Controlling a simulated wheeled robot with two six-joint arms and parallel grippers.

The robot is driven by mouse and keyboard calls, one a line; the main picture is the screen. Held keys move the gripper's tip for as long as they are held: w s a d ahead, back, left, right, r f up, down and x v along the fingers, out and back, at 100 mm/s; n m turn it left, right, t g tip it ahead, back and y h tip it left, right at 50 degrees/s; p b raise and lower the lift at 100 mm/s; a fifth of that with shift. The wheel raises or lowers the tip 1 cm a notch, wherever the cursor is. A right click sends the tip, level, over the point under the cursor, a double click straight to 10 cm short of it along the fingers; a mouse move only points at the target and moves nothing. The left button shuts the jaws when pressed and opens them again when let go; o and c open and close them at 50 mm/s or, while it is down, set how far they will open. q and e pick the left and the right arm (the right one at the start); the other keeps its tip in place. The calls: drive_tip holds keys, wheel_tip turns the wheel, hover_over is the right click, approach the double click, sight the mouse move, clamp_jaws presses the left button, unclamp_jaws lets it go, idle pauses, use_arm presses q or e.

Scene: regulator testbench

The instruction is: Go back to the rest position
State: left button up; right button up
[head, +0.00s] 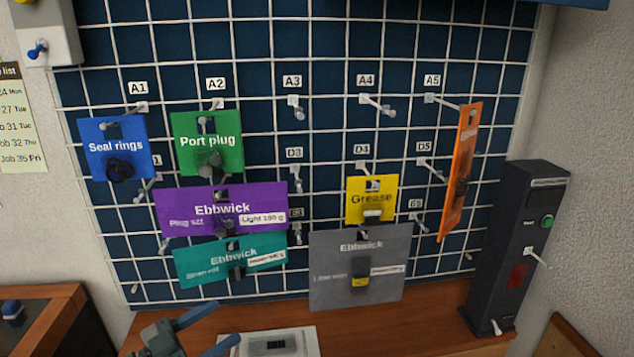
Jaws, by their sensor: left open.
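My left gripper (205,331) shows at the bottom of the head view, left of centre. Its two blue-grey fingers are apart, with nothing seen between them. It is low over the wooden bench (430,322), in front of the hanging pegboard cards and clear of them. A pale flat device with a dark display (290,344) lies on the bench just right of the gripper. My right gripper is not in this view.
A wire grid wall holds cards on hooks: Seal rings (112,140), Port plug (190,142), purple (262,198), teal (205,262), Grease (358,205), grey (330,285) and orange (466,150). A dark upright box (510,240) stands at right.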

use_arm(q)
drive_tip(key=a+r+n+t+y, duration=0.3)
drive_tip(key=a+n+t+y, duration=0.6)
drive_tip(key=n+t+y, duration=0.15)
drive_tip(key=s+a+f+n+g+y, duration=0.3)
drive_tip(key=f+g+y, duration=0.15)
drive_tip(key=f, duration=0.25)
drive_tip(key=s+a+f+n+g+y, duration=0.3)
drive_tip(key=a+f+g+y, duration=0.1)
drive_tip(key=f+y, duration=0.15)
drive_tip(key=s+d+f+m+g+h, duration=0.35)
drive_tip(key=s+f+g, duration=0.25)
drive_tip(key=s+f, duration=0.2)
drive_tip(key=s+d+f+m+g+h, duration=0.2)
drive_tip(key=s+d+f+g, duration=0.25)
drive_tip(key=s+f, duration=0.4)
drive_tip(key=a+f+g, duration=0.2)
drive_tip(key=a+f, duration=0.1)
drive_tip(key=f, duration=2.6)
drive_tip(key=s+a+f, duration=0.1)
drive_tip(key=s+f, duration=1.6)
drive_tip(key=f, duration=0.1)
drive_tip(key=shift+s+a+f+g, duration=0.2)
drive_tip(key=shift+a+g, duration=0.1)
drive_tip(key=shift+g, duration=0.15)
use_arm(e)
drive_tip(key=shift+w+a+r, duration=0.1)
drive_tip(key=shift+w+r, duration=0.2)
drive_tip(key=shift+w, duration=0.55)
